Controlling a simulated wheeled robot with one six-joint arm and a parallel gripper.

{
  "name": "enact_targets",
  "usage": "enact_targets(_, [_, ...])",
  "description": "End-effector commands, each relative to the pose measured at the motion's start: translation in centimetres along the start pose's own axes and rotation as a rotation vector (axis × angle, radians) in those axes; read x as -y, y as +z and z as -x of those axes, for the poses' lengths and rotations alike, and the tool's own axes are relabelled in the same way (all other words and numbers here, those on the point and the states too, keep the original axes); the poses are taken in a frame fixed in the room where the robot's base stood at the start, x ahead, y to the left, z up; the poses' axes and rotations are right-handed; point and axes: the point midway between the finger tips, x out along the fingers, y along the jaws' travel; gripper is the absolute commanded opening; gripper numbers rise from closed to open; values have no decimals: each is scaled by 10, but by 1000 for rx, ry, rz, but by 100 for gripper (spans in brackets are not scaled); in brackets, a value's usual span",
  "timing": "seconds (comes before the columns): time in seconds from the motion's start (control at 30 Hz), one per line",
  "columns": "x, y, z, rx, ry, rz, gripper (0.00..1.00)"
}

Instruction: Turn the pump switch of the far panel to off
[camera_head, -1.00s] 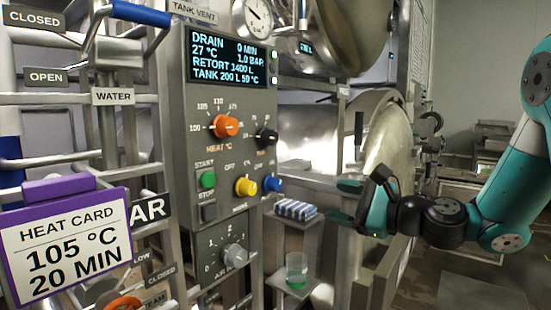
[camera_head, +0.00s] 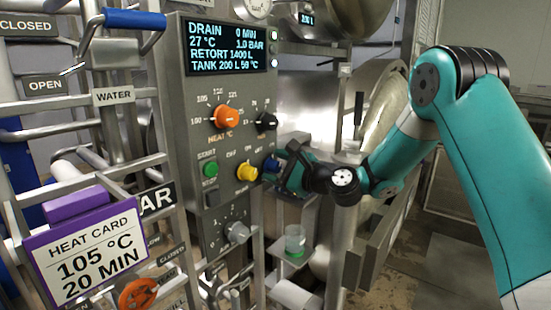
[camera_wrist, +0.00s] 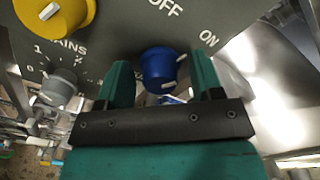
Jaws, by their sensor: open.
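The grey control panel (camera_head: 190,130) stands left of centre in the head view. Its blue knob (camera_head: 271,163) is at the lower right of the panel face, right of the yellow knob (camera_head: 246,173). In the wrist view the blue knob (camera_wrist: 160,68) sits between the two teal fingers of my open gripper (camera_wrist: 162,82), with a gap on each side. The yellow knob (camera_wrist: 62,20) is at the upper left there. My gripper (camera_head: 279,166) is partly hidden in the head view.
An orange heat knob (camera_head: 226,116), a black knob (camera_head: 265,121) and a green start button (camera_head: 210,169) are on the same panel. A beaker (camera_head: 295,240) stands below my gripper. Pipes and a heat card (camera_head: 88,255) fill the left side.

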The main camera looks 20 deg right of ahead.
Motion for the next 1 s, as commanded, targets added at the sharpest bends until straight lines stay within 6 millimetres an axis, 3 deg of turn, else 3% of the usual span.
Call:
enact_targets(0.37, [0, 0, -6, 0, 0, 0, 60])
enact_targets(0.6, [0, 0, -6, 0, 0, 0, 11])
enact_targets(1.0, [-2, -2, -6, 0, -2, 70, 11])
